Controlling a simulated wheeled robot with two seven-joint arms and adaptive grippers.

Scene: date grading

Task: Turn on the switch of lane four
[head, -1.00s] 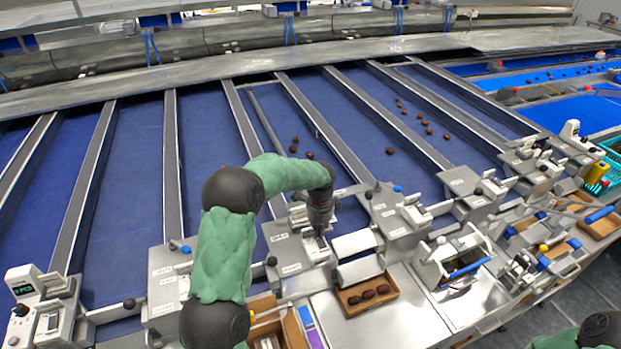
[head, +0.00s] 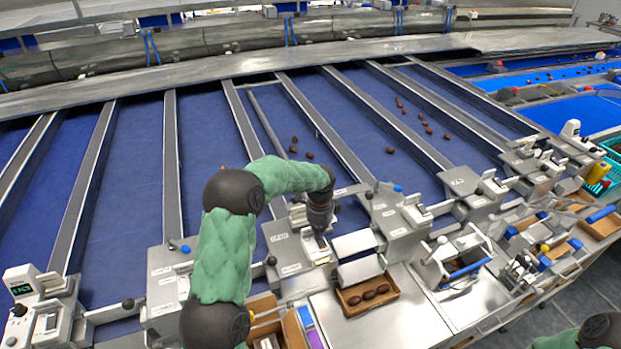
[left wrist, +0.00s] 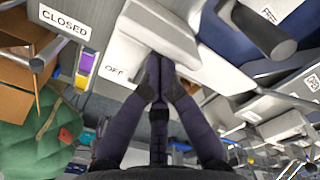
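My left gripper (head: 321,240) is over a grey lane control box (head: 290,252) at the near end of a blue lane. In the left wrist view its two dark fingers (left wrist: 160,84) are together with nothing visible between them. Their tips are at the near end of a white switch piece (left wrist: 160,30); whether they touch it I cannot tell. A label reading OFF (left wrist: 115,70) is beside the switch, and a CLOSED label (left wrist: 65,22) is farther left. The lane number is not readable. My right gripper is out of view; only part of that arm shows at bottom right.
Similar control boxes, one at left (head: 165,290) and one at right (head: 395,215), flank this one. Several dates lie on the blue lanes.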

